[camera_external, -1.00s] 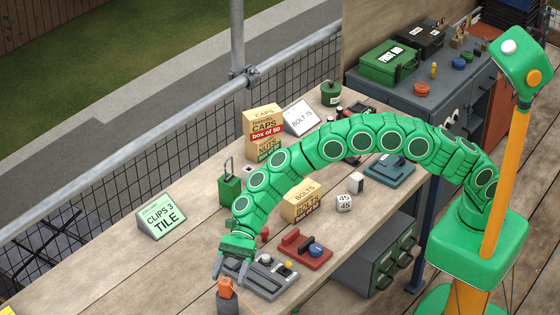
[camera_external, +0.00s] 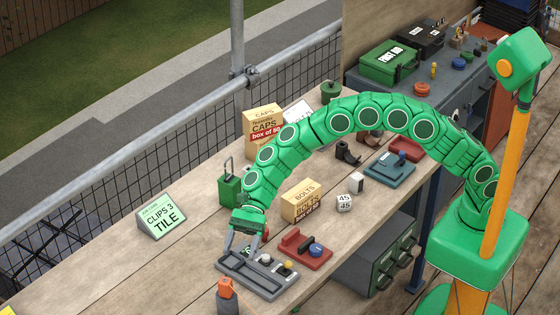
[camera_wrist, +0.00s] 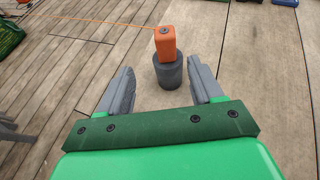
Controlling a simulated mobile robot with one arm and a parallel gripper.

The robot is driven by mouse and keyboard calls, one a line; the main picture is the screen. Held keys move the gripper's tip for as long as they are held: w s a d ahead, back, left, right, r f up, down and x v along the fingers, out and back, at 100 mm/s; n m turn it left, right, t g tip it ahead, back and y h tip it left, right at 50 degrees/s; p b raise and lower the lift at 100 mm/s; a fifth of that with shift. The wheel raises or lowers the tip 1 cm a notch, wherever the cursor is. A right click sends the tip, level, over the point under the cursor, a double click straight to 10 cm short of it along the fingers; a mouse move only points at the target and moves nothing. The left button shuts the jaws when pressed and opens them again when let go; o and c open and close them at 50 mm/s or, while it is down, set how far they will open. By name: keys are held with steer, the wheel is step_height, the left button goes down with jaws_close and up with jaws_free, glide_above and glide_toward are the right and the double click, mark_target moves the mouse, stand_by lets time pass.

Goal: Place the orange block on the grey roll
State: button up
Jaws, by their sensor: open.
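The orange block (camera_external: 225,287) stands upright on top of the dark grey roll (camera_external: 227,304) at the front edge of the bench, lower left. In the wrist view the orange block (camera_wrist: 164,43) rests on the end of the grey roll (camera_wrist: 169,71), beyond my fingertips. My gripper (camera_external: 244,251) is open and empty, up and to the right of the block, over the grey tray. In the wrist view its two fingers (camera_wrist: 160,76) are spread wide, apart from the block and roll.
A grey tray (camera_external: 232,266) with small knobs lies below my gripper. A red tool (camera_external: 305,250), a bolts box (camera_external: 301,202) and a green case (camera_external: 229,188) stand nearby. A clips sign (camera_external: 162,217) stands left. The bench between the sign and the roll is clear.

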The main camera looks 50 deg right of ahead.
steer(key=s+d+r+n+h, duration=0.2)
steer(key=d+r+n, duration=0.15)
steer(key=d, duration=0.65)
steer(key=s+d+r+n+t+h, duration=0.15)
steer(key=d+r, duration=0.25)
steer(key=d, duration=0.7)
steer(key=s+d+r+n+g+h, duration=0.1)
steer(key=s+d+r+n, duration=0.2)
steer(key=d, duration=0.7)
steer(key=s+d+n+t+h, duration=0.1)
steer(key=s+d, duration=0.5)
steer(key=d, duration=0.7)
steer(key=s+d+n+t+h, duration=0.1)
steer(key=s+d+h, duration=0.3)
steer(key=d, duration=0.9)
steer(key=s+d+n+t+h, duration=0.1)
steer(key=s+d+n+h, duration=0.1)
steer(key=s+d, duration=0.8)
steer(key=d+h, duration=0.1)
steer(key=d, duration=0.2)
steer(key=shift+f+n, duration=0.35)
steer(key=shift+n, duration=0.05)
